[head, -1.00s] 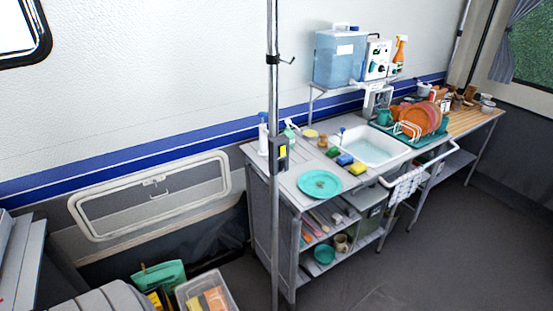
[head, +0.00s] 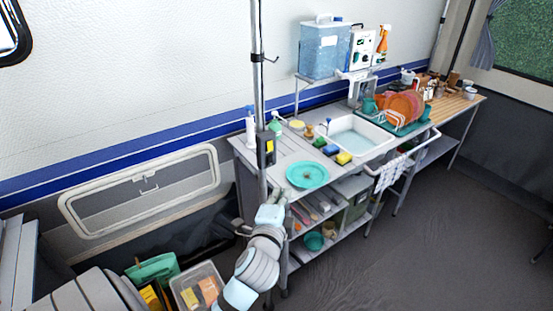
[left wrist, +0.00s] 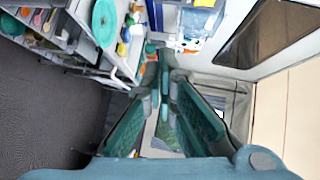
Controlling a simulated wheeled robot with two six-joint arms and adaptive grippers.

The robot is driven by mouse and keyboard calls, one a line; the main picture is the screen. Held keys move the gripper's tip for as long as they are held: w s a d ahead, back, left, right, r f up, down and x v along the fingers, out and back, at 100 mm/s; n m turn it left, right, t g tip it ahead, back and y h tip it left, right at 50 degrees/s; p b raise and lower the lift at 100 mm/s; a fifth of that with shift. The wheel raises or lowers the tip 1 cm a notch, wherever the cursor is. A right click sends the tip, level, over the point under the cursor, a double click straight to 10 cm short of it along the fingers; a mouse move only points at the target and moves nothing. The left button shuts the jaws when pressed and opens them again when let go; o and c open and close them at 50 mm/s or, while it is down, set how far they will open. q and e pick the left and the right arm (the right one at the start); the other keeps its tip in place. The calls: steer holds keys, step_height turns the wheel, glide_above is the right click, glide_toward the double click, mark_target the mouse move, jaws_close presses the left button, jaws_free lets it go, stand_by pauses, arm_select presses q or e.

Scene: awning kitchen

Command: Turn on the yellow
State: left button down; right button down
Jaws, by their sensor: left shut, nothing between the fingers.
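A small dark box with a yellow face (head: 269,146) is fixed to the upright metal pole (head: 257,50) in the head view. It is the clearest yellow control I can see, and its details are too small to read. My left gripper (head: 283,194) is below the box, near the front left corner of the sink counter. It is shut and empty. In the left wrist view its teal fingers (left wrist: 164,62) point toward the counter and wall, and I cannot make out the yellow box there. My right gripper is not in view.
A teal plate (head: 307,174), sponges (head: 343,158) and a white sink (head: 357,137) are on the counter (head: 262,168). A blue water tank (head: 325,50) stands on a raised shelf. A clear bin (head: 199,290) is at the lower left. The floor at right is clear.

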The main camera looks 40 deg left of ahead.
mark_target(270, 146)
arm_select(q)
steer(key=shift+t+y, duration=0.3)
steer(key=r, duration=0.2)
steer(key=s+r, duration=0.1)
steer(key=r, duration=0.1)
steer(key=shift+a, duration=0.25)
steer(key=shift+w, duration=0.1)
steer(key=a+x, duration=0.1)
steer(key=x, duration=0.3)
steer(key=s+x, duration=0.1)
steer(key=x, duration=0.3)
steer(key=a+x, duration=0.1)
steer(key=x, duration=0.3)
steer(key=shift+w+a+f+p, duration=0.2)
steer(key=shift+a+p, duration=0.15)
steer(key=shift+a, duration=0.15)
